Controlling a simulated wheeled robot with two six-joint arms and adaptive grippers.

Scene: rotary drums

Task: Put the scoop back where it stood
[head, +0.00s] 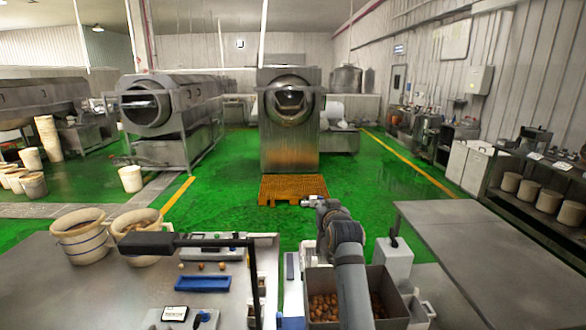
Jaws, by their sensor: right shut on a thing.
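My right gripper (311,201) is at the far end of my right arm, which reaches forward from the bottom centre. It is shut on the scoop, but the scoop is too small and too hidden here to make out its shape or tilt. In the picture the gripper lies over the front edge of an orange pallet (278,186); I cannot tell its height. Nearer to me, a metal bin (398,312) holds many brown round pieces, partly hidden by my forearm. My left gripper is not in view.
Two pale pails (82,250) stand on the left table (60,300), near a blue tray (203,284) and a black post-mounted bar (147,243). A bare grey table (470,235) is at right.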

